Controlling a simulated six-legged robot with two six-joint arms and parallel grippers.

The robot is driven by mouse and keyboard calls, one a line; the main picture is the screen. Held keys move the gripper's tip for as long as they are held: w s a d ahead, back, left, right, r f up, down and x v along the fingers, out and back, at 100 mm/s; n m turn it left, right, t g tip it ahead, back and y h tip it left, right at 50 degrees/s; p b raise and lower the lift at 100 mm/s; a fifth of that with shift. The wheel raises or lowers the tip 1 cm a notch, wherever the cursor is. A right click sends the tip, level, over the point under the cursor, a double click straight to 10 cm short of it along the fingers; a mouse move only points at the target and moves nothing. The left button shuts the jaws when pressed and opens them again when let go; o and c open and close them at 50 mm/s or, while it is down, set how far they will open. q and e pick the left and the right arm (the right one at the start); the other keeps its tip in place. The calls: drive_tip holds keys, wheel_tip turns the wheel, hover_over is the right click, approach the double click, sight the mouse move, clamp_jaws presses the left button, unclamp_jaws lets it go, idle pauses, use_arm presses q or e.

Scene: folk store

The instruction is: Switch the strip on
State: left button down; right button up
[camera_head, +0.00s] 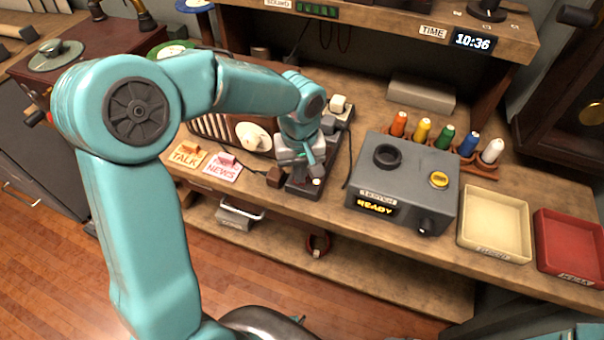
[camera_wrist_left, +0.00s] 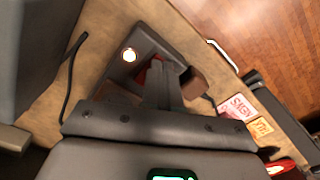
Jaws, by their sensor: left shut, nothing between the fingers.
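The dark power strip (camera_head: 300,187) lies on the wooden bench, running from near the front edge back toward a pale plug (camera_head: 338,104). My left gripper (camera_head: 314,168) is shut and empty, pointing down over the strip's near end. In the left wrist view the closed fingers (camera_wrist_left: 157,80) cover part of the strip (camera_wrist_left: 148,43). A round light (camera_wrist_left: 128,55) glows white near its end. A red part (camera_wrist_left: 150,70), perhaps the switch, shows partly behind the fingers. I cannot tell whether the fingertips touch it. My right gripper is out of view.
A brown plug (camera_head: 274,177) sits beside the strip, with the NEWS card (camera_head: 222,168) and TALK card (camera_head: 187,157) to its left. A grey box (camera_head: 403,180) stands close on the right. A radio (camera_head: 252,137) is behind my left gripper. Trays (camera_head: 494,225) lie farther right.

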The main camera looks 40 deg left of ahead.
use_arm(q)
drive_tip(key=shift+r+p, duration=0.25)
drive_tip(key=shift+p, duration=0.05)
wheel_tip(320, 180, up, 6)
drive_tip(key=p, duration=0.4)
drive_tip(key=shift+r+p, duration=0.25)
drive_tip(key=shift+p, duration=0.1)
drive_tip(key=shift+w+f, duration=0.1)
